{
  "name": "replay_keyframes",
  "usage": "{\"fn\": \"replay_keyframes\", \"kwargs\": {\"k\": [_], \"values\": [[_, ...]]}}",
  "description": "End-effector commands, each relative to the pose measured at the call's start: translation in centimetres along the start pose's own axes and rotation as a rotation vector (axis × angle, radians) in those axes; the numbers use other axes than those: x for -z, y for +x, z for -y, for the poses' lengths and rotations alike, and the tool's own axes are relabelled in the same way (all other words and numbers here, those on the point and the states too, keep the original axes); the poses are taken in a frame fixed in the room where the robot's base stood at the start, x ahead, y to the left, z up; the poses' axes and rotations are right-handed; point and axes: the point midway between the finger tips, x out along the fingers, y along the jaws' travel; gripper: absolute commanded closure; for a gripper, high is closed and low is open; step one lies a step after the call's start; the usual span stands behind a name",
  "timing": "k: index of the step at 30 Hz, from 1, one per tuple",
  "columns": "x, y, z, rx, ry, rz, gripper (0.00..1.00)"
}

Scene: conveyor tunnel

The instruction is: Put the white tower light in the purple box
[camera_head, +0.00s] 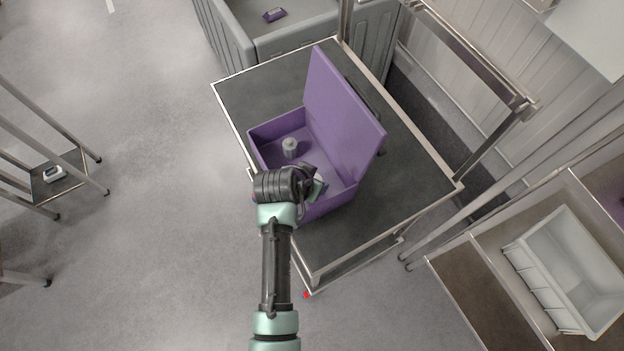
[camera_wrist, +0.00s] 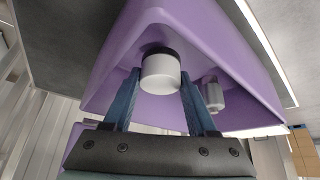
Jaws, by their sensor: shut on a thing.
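The purple box (camera_head: 275,132) stands on a dark-topped cart with its lid (camera_head: 340,112) raised; its wall and floor also fill the wrist view (camera_wrist: 225,50). My gripper (camera_head: 316,186) is over the box's near part. In the wrist view its two blue fingers (camera_wrist: 160,82) are shut on the white tower light (camera_wrist: 160,75), a short white cylinder with a dark band at its far end. I cannot tell whether the light touches the box floor. In the head view my gripper mostly hides it.
A grey cylinder (camera_head: 290,148) stands inside the box beside my gripper and also shows in the wrist view (camera_wrist: 212,96). The cart top (camera_head: 390,190) is clear around the box. A grey bin (camera_head: 290,40) holding a purple item stands behind. A white crate (camera_head: 565,265) sits at right.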

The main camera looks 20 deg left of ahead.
Motion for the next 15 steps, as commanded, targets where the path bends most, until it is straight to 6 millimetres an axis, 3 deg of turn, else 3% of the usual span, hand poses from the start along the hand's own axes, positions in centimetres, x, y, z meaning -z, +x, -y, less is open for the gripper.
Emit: {"fn": "replay_keyframes", "kwargs": {"k": [4, 15], "values": [[-0.8, 1.4, 0.0, 0.000, 0.000, 0.000, 1.00], [-1.0, 1.9, 0.0, 0.000, 0.001, -0.002, 1.00]]}}
